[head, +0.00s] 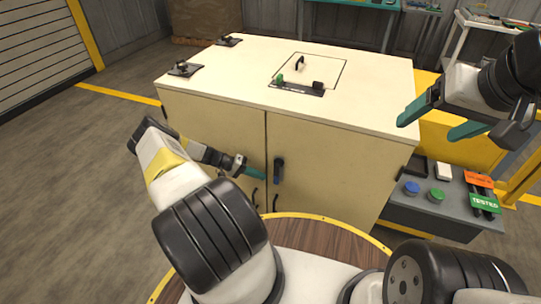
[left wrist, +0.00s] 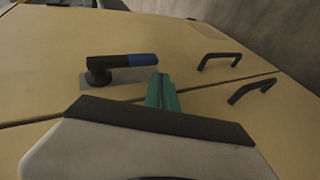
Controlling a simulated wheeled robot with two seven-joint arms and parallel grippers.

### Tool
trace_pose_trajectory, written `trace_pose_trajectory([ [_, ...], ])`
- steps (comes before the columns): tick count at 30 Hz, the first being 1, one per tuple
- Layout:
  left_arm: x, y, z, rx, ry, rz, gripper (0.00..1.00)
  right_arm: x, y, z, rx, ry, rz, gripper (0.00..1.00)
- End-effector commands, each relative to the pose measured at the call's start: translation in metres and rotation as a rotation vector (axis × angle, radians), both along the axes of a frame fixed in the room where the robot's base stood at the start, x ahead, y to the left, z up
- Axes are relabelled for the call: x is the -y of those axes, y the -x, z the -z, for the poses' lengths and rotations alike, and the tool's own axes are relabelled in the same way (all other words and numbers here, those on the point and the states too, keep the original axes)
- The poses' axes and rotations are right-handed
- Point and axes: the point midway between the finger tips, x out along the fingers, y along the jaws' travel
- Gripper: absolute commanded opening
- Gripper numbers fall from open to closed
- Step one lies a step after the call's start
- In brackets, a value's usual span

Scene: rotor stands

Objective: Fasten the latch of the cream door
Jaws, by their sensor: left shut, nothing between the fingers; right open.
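The cream cabinet (head: 330,165) has two front doors that meet at a vertical seam, and both look closed. A dark latch (head: 279,170) sits on the right door beside the seam. Its lever points down, alongside the seam. In the left wrist view the latch lever (left wrist: 122,62) is black with a blue end. My left gripper (head: 256,173) is shut and empty, its teal fingertips in front of the doors, left of the latch. In the wrist view the fingertips (left wrist: 160,88) are close to the blue end; I cannot tell whether they touch. My right gripper (head: 436,117) is open and empty, right of the cabinet.
Two black door handles (left wrist: 221,60) (left wrist: 252,90) flank the seam below the latch. The cabinet top carries a square outlined panel with a small handle (head: 299,63) and two black fittings at left. A grey bench (head: 455,215) with small items stands at right.

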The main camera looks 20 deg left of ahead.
Motion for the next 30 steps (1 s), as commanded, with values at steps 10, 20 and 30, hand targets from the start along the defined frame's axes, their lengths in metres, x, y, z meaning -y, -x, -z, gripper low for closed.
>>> trace_pose_trajectory([
  [10, -0.03, 0.005, 0.0, 0.001, -0.002, -0.002, 0.0, 0.0, 0.0, 0.0, 0.0, 0.0, 0.0, 0.79],
  [20, -0.081, 0.016, 0.0, 0.001, -0.004, -0.002, 0.0, 0.0, 0.0, 0.0, 0.0, -0.001, 0.001, 0.79],
  [30, -0.099, 0.02, -0.001, 0.002, -0.001, 0.001, 0.0, 0.0, 0.0, 0.0, 0.0, 0.0, 0.0, 0.79],
])
